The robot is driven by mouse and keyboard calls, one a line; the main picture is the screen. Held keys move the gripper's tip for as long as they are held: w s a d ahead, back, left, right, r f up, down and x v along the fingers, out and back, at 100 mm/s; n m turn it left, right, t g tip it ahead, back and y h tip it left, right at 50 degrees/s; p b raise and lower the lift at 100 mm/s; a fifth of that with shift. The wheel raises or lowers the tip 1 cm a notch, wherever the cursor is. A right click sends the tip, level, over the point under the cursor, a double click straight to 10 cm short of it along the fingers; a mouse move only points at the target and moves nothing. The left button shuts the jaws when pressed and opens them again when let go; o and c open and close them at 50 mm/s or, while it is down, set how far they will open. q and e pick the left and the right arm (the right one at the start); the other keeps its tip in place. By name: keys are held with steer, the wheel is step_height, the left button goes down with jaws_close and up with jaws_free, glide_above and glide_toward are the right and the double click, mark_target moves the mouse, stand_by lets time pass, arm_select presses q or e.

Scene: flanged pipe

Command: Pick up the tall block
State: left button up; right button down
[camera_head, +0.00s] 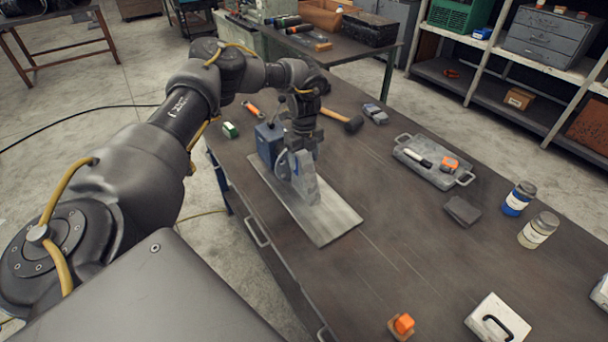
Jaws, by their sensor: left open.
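A grey tall block (305,182) stands upright on a flat metal plate (325,220) on the dark workbench. My left gripper (302,150) points down right above the block, with its fingers at the block's upper part. I cannot tell whether they touch it. The gripper is open; the arm partly hides the block's top and the gap between the fingers. A blue body (268,143) and a round grey part (283,167) stand close beside the block on its left. My right gripper is not in view.
A hammer (352,123) lies behind the gripper. A grey tray (430,172) with a marker and an orange item, blue jar (518,199), pale jar (538,231) and white box (495,318) stand to the right. An orange item (403,324) is near. The bench's middle is clear.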

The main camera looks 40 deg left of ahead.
arm_select(q)
steer(key=shift+f, duration=0.65)
jaws_close()
steer(key=shift+r, duration=0.1)
